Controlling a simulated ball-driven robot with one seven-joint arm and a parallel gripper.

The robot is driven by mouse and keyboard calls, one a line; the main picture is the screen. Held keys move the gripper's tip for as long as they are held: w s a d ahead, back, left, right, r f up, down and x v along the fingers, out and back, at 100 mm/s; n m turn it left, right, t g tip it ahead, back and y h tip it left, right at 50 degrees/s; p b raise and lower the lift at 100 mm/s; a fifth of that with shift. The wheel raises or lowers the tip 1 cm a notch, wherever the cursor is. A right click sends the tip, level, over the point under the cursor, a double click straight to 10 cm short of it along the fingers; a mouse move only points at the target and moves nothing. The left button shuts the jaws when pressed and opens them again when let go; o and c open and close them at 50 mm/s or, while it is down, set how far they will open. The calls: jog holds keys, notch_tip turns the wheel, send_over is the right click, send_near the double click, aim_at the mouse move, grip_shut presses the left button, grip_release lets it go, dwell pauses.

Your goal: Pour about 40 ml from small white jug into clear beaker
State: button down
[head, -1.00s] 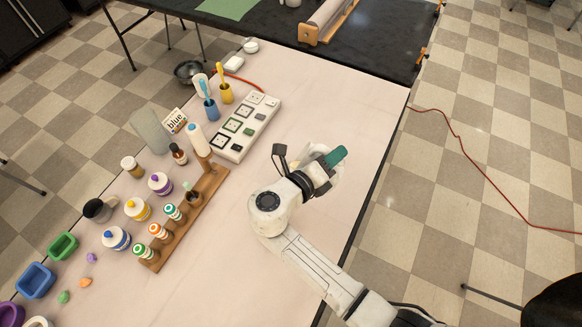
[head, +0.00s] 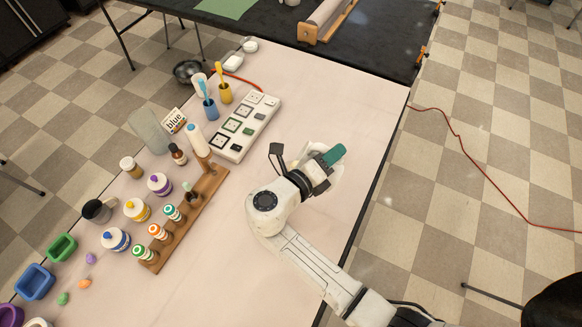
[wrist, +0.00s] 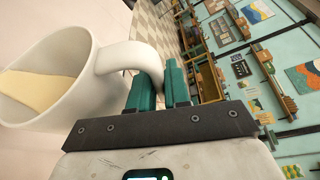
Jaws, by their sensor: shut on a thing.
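The small white jug (wrist: 70,105) fills the left of the wrist view, with cream-coloured liquid inside. My gripper (wrist: 158,85) is shut on its handle with teal fingers. In the head view, my gripper (head: 325,160) is over the right part of the table, and only a pale sliver of the jug shows beside it. I cannot tell from these views how far the jug is tilted. A translucent greyish vessel (head: 148,130) stands at the table's left edge; I cannot tell whether it is the clear beaker. No other clear vessel shows plainly.
A wooden rack (head: 190,220) with small bottles stands left of my arm. Jars, a dark cup (head: 98,210) and coloured moulds (head: 35,281) line the left side. The table around my gripper looks clear.

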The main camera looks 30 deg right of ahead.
jog(key=shift+w+a+r+n, duration=0.15)
jog(key=shift+w+r+n, duration=0.05)
jog(key=shift+r+n, duration=0.1)
dwell(0.5)
